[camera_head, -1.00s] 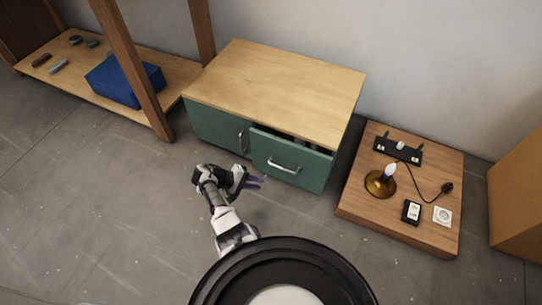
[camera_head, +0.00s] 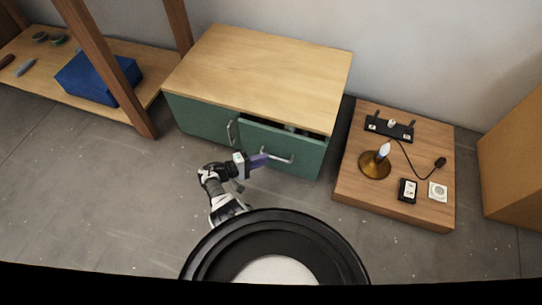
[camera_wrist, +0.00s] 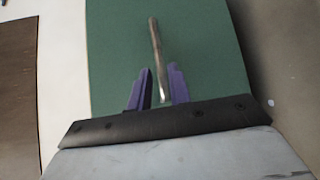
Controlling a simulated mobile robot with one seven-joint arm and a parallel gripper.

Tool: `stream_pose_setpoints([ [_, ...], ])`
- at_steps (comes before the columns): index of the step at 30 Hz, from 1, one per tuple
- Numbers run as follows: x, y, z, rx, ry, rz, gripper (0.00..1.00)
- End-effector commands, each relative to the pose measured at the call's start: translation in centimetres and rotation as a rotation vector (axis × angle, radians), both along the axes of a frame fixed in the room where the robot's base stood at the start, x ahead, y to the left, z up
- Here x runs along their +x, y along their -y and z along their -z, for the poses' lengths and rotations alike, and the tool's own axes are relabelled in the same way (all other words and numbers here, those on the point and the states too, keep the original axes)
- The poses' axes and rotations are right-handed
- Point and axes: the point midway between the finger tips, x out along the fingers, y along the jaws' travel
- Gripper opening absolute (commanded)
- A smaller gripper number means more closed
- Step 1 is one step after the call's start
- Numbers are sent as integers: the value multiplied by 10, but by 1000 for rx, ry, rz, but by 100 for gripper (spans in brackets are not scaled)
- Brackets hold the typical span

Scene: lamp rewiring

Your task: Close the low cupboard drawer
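The low cupboard (camera_head: 255,65) has a wooden top and green fronts. Its right-hand green drawer (camera_head: 295,145) stands partly pulled out, with a dark gap along its top edge and small items just visible inside. The drawer has a metal bar handle (camera_head: 278,158). My gripper (camera_head: 265,159) is at the left end of this handle. In the wrist view, its two purple fingers (camera_wrist: 159,88) are apart, in front of the green drawer front (camera_wrist: 205,45). The handle bar (camera_wrist: 155,45) runs between them, with gaps visible on both sides.
A low wooden platform (camera_head: 345,190) to the right holds a brass lamp (camera_head: 374,165), a cord with plug, a black strip and small sockets. A wooden shelf (camera_head: 125,55) with a blue box (camera_head: 85,80) stands left. Grey floor is clear in front.

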Motion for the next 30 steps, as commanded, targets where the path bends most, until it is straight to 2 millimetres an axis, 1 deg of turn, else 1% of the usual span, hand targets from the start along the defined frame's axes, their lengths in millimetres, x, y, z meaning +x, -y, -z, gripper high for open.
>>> stream_pose_setpoints([
  [1, 4, 9, 2, 0, -1, 3, 20],
  [3, 9, 19, 3, 0, -1, 3, 20],
  [7, 16, 31, 5, 1, 1, 2, 20],
  [12, 19, 37, 6, 1, 0, 0, 20],
  [19, 19, 38, 6, 2, 0, -1, 20],
  [20, 19, 38, 6, 2, 0, -1, 17],
  [24, 19, 38, 6, 2, 0, -1, 0],
  [30, 19, 37, 6, 1, 0, 0, 0],
])
